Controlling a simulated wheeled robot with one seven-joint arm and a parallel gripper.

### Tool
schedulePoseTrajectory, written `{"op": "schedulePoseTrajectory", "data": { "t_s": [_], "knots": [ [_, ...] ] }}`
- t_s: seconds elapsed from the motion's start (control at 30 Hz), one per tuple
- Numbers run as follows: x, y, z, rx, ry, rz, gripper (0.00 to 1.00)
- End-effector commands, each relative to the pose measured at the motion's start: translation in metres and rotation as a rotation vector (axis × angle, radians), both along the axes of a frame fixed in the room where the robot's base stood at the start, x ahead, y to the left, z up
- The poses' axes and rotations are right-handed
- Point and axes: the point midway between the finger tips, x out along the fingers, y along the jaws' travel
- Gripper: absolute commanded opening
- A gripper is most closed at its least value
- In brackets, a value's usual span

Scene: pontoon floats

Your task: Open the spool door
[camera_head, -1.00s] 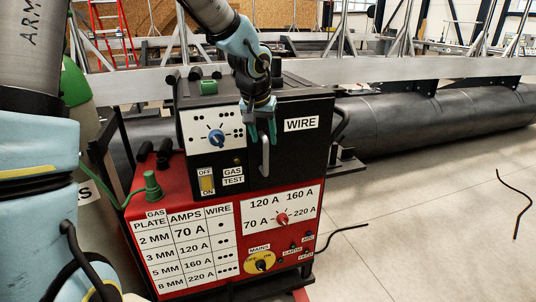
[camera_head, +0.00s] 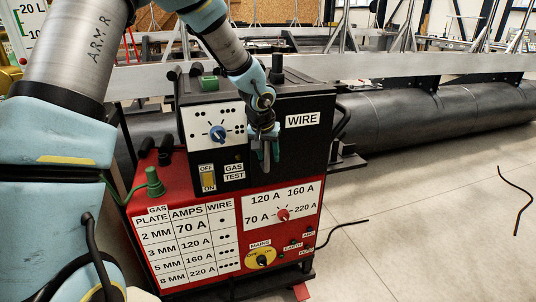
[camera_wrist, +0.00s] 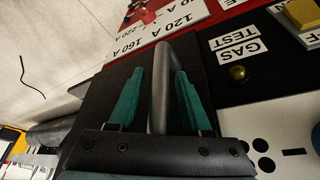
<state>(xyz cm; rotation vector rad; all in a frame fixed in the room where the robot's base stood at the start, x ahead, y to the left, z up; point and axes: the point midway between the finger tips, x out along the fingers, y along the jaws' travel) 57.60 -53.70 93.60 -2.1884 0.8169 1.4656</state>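The spool door (camera_head: 305,150) is the black front panel with the WIRE label (camera_head: 302,120) on the upper part of the welding machine. It looks shut. Its grey bar handle (camera_wrist: 160,85) stands upright on the door's left side in the head view. My gripper (camera_head: 264,155) is at the handle, in front of the door. In the wrist view my gripper (camera_wrist: 158,72) has its two teal fingers apart, one on each side of the handle. Narrow gaps show between fingers and bar. My gripper hides most of the handle in the head view.
The red lower cabinet (camera_head: 190,235) has a table of amps, a red dial (camera_head: 283,215) and a yellow mains switch (camera_head: 261,255). A blue knob (camera_head: 217,133) sits left of the door. A black pontoon tube (camera_head: 430,120) lies behind.

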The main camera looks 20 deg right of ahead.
Motion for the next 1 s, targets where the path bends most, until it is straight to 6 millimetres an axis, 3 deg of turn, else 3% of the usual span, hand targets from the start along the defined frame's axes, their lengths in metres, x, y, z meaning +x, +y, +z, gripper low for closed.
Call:
{"op": "schedulePoseTrajectory", "data": {
  "t_s": [0.07,0.4,1.0],
  "knots": [
    [-0.0001,0.0001,0.0001,0.0,0.0,0.0,0.39],
    [-0.0001,0.0001,0.0001,0.0,0.0,0.0,0.0],
    [-0.0001,0.0002,0.0002,0.0,0.0,0.0,0.0]
  ]
}}
